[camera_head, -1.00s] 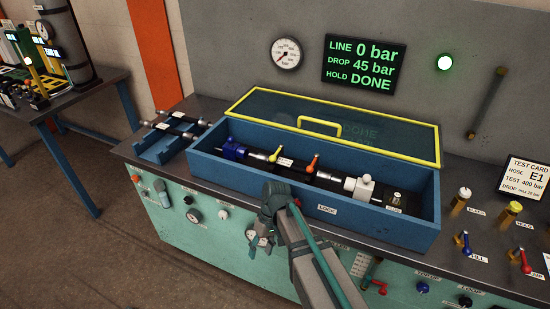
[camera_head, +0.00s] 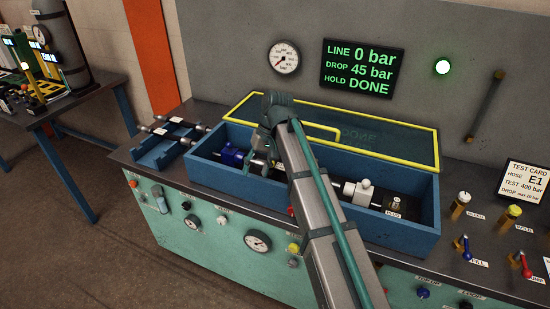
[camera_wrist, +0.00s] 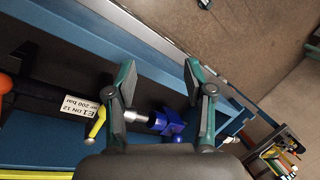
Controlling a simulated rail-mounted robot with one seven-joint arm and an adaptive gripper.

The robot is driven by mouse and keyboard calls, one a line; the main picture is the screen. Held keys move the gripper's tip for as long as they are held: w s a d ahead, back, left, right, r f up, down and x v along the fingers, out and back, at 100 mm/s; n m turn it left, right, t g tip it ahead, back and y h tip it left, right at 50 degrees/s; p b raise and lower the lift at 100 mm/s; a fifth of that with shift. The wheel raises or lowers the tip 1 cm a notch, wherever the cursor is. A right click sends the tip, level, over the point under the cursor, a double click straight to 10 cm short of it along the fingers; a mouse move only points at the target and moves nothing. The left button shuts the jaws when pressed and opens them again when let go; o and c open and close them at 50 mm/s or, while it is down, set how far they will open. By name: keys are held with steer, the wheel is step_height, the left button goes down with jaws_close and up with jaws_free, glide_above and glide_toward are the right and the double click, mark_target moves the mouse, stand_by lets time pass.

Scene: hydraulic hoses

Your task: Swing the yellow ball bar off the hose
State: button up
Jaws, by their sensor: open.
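The yellow ball bar (camera_wrist: 97,122) lies across the black hose (camera_wrist: 45,92) in the wrist view, close to the E1 label and left of my gripper's left finger. In the head view my arm covers most of the bar. The hose ends in a silver fitting (camera_wrist: 134,117) joined to a blue coupling (camera_wrist: 168,124). My gripper (camera_wrist: 158,78) is open and empty, its fingers spread above the blue coupling end of the trough. I see no finger touching the bar. An orange bar (camera_wrist: 6,84) shows at the wrist view's left edge.
The blue trough (camera_head: 405,232) surrounds the hose. Its yellow-framed lid (camera_head: 385,118) stands open behind. A white block (camera_head: 364,189) sits at the hose's right end. A blue rack (camera_head: 160,152) with hoses is to the left. The panel (camera_head: 364,66) reads 0 bar, HOLD DONE.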

steer(key=w+d+r+m+t+h+p, duration=0.1)
steer(key=w+d+r+m, duration=0.15)
steer(key=w, duration=0.25)
steer(key=w+d+r+m+t+p, duration=0.1)
steer(key=w+d+r+m, duration=0.1)
steer(key=w+d+m, duration=0.3)
steer(key=shift+n, duration=0.85)
steer(key=p+x, duration=0.1)
steer(key=x, duration=0.2)
steer(key=p+x, duration=0.1)
steer(key=x, duration=0.3)
steer(key=w+a+x, duration=0.1)
steer(key=x, duration=0.3)
steer(key=shift+r+p, duration=0.15)
steer(key=shift+p, duration=0.25)
steer(key=shift+c, duration=0.2)
jaws_close()
